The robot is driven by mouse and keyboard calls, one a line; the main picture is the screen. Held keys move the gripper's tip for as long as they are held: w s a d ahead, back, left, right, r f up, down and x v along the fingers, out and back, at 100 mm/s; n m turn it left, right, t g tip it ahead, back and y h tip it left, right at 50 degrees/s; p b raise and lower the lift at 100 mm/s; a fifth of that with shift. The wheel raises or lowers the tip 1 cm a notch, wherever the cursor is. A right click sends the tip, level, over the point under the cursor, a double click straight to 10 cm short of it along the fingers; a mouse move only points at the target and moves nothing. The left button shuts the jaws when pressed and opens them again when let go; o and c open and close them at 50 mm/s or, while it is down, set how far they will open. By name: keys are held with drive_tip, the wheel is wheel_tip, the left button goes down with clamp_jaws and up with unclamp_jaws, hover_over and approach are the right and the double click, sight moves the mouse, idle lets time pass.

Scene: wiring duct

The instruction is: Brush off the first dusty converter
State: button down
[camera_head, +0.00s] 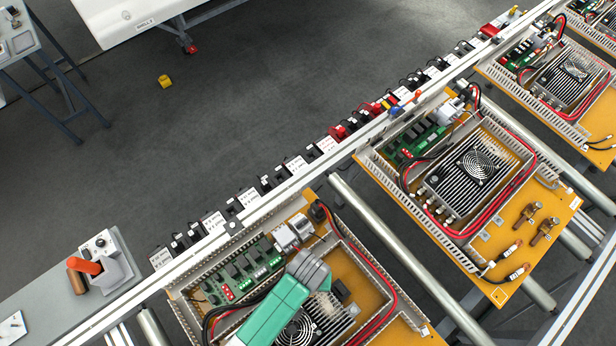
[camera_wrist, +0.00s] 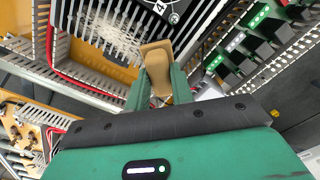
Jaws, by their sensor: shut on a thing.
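The nearest converter is a dark finned heatsink with a round fan (camera_head: 297,328), on the closest orange board and partly covered by my green arm. Its fins (camera_wrist: 85,70) show close up in the wrist view, with a pale patch of dust (camera_wrist: 115,33) over them. My gripper (camera_wrist: 158,80) is shut on a tan brush (camera_wrist: 157,62), which sits upright between the fingers next to the dusty fins. The brush's bristles are hidden, so I cannot tell whether they touch the fins. In the head view my gripper (camera_head: 308,270) hangs over this board.
Green circuit boards (camera_head: 235,275), red and black cables, and slotted duct walls surround the converter closely. A second board with a finned fan converter (camera_head: 475,165) lies to the upper right, with more beyond. A white rail (camera_head: 290,190) runs along the boards.

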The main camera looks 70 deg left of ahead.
drive_tip(key=shift+f, duration=0.45)
drive_tip(key=shift+w+d+r+p, duration=0.15)
drive_tip(key=shift+w+d+p, duration=0.15)
drive_tip(key=shift+d, duration=0.4)
drive_tip(key=shift+w+d+r+p, duration=0.15)
drive_tip(key=shift+d+p, duration=0.15)
drive_tip(key=shift+d, duration=0.35)
drive_tip(key=shift+w+d+f+p, duration=0.1)
drive_tip(key=shift+w+d+p, duration=0.1)
drive_tip(key=shift+d, duration=0.4)
drive_tip(key=shift+w+d+f+p, duration=0.1)
drive_tip(key=shift+w+d, duration=0.15)
drive_tip(key=shift+d, duration=0.3)
drive_tip(key=shift+w+d+f+p, duration=0.1)
drive_tip(key=shift+w+d, duration=0.1)
drive_tip(key=shift+d, duration=0.4)
drive_tip(key=shift+w+d+r+p, duration=0.1)
drive_tip(key=shift+w+d+p, duration=0.1)
drive_tip(key=shift+d, duration=0.45)
drive_tip(key=shift+w+d+p, duration=0.2)
drive_tip(key=shift+d, duration=0.4)
drive_tip(key=shift+w+d, duration=0.15)
drive_tip(key=shift+d, duration=0.15)
drive_tip(key=shift+d, duration=0.1)
